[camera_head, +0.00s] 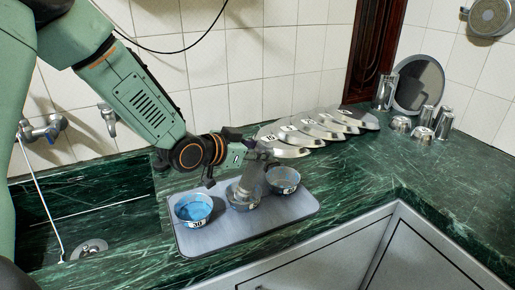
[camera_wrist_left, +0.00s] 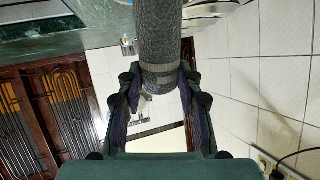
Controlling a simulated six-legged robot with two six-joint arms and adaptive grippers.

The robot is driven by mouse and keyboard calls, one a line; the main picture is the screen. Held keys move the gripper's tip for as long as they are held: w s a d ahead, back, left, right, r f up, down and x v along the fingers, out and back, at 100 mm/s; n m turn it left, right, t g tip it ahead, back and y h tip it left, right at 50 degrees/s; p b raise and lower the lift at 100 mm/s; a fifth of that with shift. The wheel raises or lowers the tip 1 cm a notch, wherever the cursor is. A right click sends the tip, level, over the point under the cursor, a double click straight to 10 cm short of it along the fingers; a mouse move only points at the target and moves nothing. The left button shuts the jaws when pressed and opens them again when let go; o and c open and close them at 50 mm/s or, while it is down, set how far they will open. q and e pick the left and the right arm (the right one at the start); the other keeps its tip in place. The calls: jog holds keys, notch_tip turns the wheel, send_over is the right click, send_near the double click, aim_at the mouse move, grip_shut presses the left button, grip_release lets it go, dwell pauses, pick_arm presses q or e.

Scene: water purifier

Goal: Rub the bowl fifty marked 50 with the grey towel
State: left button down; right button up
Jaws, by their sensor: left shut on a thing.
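My left gripper (camera_head: 250,161) is shut on the grey towel (camera_head: 251,178), a rolled upright cylinder. In the left wrist view the towel (camera_wrist_left: 160,38) stands between both fingers (camera_wrist_left: 160,85). The towel's lower end is at the middle bowl (camera_head: 240,202) on the tray, over or inside it; I cannot tell whether it touches. A bowl with blue inside (camera_head: 194,210) stands to the left; its label seems to read 30. Another bowl (camera_head: 283,180) stands to the right. The labels of the middle and right bowls are too small to read surely. My right gripper is out of view.
The grey tray (camera_head: 262,228) lies on the green marble counter (camera_head: 350,185). A row of numbered metal pieces (camera_head: 310,133) lies behind it. Metal cups (camera_head: 426,118) and a round mirror-like plate (camera_head: 418,82) stand at the right. A sink (camera_head: 90,215) with taps is at the left.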

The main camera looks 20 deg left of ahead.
pick_arm(q)
jog(key=shift+w, duration=0.1)
jog(key=shift+a, duration=0.15)
jog(key=shift+f, duration=0.1)
dwell(0.3)
jog(key=shift+f, duration=0.1)
jog(key=shift+f+b, duration=0.4)
jog(key=shift+f, duration=0.05)
dwell(0.6)
